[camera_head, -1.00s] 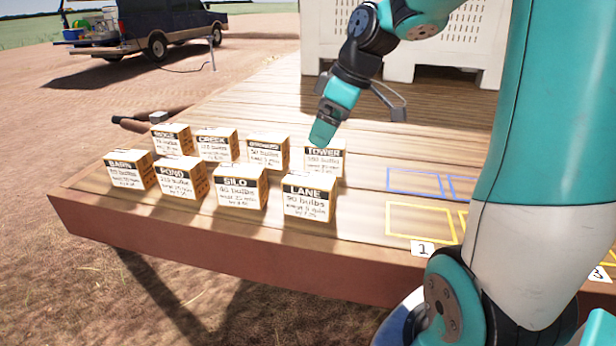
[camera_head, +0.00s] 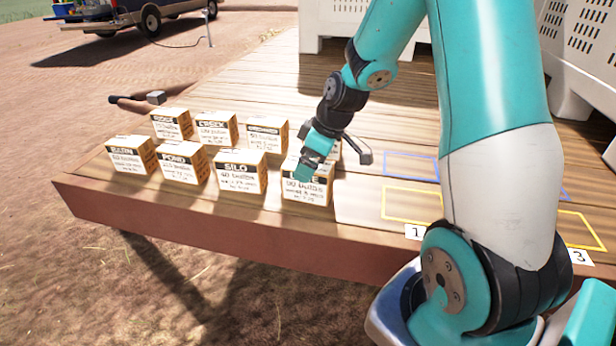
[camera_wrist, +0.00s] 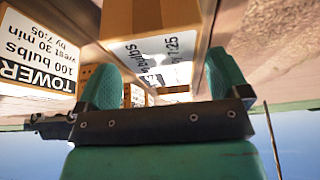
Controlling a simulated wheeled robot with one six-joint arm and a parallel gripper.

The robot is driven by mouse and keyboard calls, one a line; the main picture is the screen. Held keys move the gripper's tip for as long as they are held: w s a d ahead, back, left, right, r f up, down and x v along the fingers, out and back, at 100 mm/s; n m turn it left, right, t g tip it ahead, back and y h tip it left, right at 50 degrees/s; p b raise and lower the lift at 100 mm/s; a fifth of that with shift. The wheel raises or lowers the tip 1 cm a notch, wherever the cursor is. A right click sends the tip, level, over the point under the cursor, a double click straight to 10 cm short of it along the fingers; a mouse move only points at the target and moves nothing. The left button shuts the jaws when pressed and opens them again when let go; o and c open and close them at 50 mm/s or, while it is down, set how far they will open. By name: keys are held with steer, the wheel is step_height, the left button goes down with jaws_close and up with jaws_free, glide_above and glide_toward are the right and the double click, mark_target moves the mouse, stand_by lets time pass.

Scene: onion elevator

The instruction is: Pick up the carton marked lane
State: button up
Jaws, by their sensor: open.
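The lane carton (camera_head: 307,194) stands upright at the right end of the front row of cartons on the wooden deck. It is a brown box with a white label, and its dark name band is mostly covered. My gripper (camera_head: 306,170) is at its top, pointing down, in front of part of it in the head view. In the wrist view my gripper (camera_wrist: 160,75) is open, with a carton (camera_wrist: 160,45) showing between and beyond the fingers. That carton's name is not readable there. I cannot tell whether the fingers touch it.
The silo carton (camera_head: 239,178) stands just left of the lane carton. The tower carton (camera_wrist: 38,55) is close by in the wrist view, mostly hidden in the head view. Several other cartons stand leftward. Yellow (camera_head: 412,219) and blue (camera_head: 411,178) outlines on the deck at right are empty.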

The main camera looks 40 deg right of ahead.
steer(key=x, duration=0.3)
steer(key=shift+s+a+f+p, duration=0.1)
steer(key=shift+s+p, duration=0.05)
steer(key=shift+p, duration=0.2)
steer(key=shift+f, duration=0.15)
steer(key=shift+f, duration=0.15)
steer(key=c, duration=1.3)
